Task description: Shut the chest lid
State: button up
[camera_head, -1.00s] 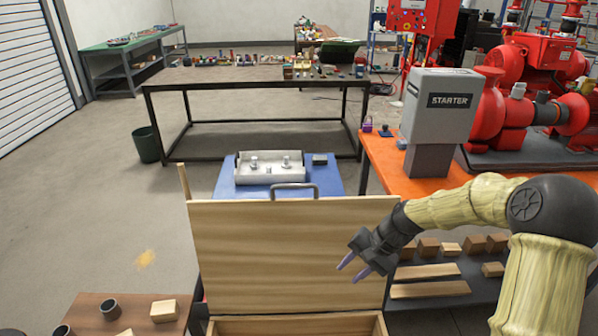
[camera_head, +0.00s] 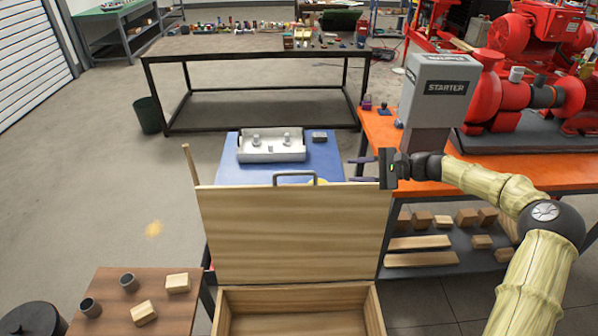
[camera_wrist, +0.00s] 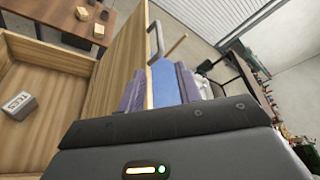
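The wooden chest (camera_head: 298,292) stands open in the head view, its box cut off by the bottom edge. Its lid (camera_head: 290,230) stands upright, with a grey handle (camera_head: 295,175) at the top edge. My gripper (camera_head: 358,170) is at the lid's upper right corner, with its fingers pointing left. The fingers are apart. In the wrist view the lid (camera_wrist: 118,50) runs up beside the left finger, and a strip of its edge shows between the fingers (camera_wrist: 160,88). I cannot tell whether they touch it. The handle (camera_wrist: 156,40) shows beyond the fingertips.
A grey box marked TEES (camera_wrist: 17,105) lies inside the chest. A blue table (camera_head: 228,165) with a white tray (camera_head: 270,147) stands behind the lid. The orange bench (camera_head: 375,132) with the starter box (camera_head: 440,88) is at right. A brown table (camera_head: 110,300) is at front left.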

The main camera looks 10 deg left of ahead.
aim_at(304, 173)
jog(key=p+x, duration=0.1)
jog(key=x, duration=0.7)
jog(key=p+x, duration=0.2)
jog(key=x, duration=0.6)
jog(key=shift+s+a, duration=0.2)
jog(key=shift+a, duration=0.05)
jog(key=shift+w+a+f, duration=0.15)
jog(key=shift+a+f, duration=0.1)
jog(key=shift+a, duration=0.2)
grip_shut()
